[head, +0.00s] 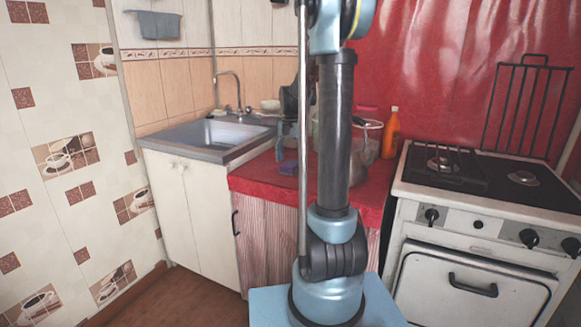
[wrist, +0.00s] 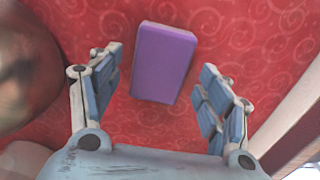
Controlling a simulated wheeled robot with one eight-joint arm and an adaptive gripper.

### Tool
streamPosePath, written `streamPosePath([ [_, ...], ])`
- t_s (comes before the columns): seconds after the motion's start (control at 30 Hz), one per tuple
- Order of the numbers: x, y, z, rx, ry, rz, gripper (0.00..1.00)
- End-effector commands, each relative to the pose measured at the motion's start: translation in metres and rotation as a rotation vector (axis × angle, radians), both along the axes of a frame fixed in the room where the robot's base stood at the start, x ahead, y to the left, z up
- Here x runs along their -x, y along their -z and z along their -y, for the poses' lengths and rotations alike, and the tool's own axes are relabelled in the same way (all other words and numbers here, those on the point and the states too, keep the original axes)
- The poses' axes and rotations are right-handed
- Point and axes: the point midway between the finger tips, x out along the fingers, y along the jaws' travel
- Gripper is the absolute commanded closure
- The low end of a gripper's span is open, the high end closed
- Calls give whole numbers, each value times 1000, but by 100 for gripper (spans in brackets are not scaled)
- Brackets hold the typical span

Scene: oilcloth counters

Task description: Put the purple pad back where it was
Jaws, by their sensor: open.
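The purple pad (wrist: 163,63) lies flat on the red patterned oilcloth in the wrist view. In the head view the pad (head: 288,167) is a small purple patch on the red counter, left of my arm. My gripper (wrist: 165,80) is open, with its two blue-grey fingers apart and the pad between and beyond them. No finger appears to touch the pad. In the head view my gripper (head: 284,148) is partly hidden by my arm, above the counter near the pad.
A rounded metal pot (wrist: 22,70) stands close to the left finger. The sink (head: 215,135) is left of the red counter (head: 258,176). An orange bottle (head: 391,134) stands behind right, and the stove (head: 480,185) is at right. Open cloth surrounds the pad.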

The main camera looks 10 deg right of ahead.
Motion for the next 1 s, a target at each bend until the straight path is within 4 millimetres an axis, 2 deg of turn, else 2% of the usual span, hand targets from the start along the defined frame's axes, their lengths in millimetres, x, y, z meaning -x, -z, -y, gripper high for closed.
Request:
streamPosePath([
  [0.2, 0, -39, 0, 0, 0, 0, 29],
  [0.4, 0, -69, 0, 0, 0, 0, 29],
  [0.7, 3, -89, 0, 0, -5, 1, 29],
  [0.77, 10, -90, 0, 0, -15, 4, 29],
  [0.87, 30, -90, 0, 1, -44, 13, 29],
  [1.0, 71, -88, 0, 2, -109, 34, 29],
])
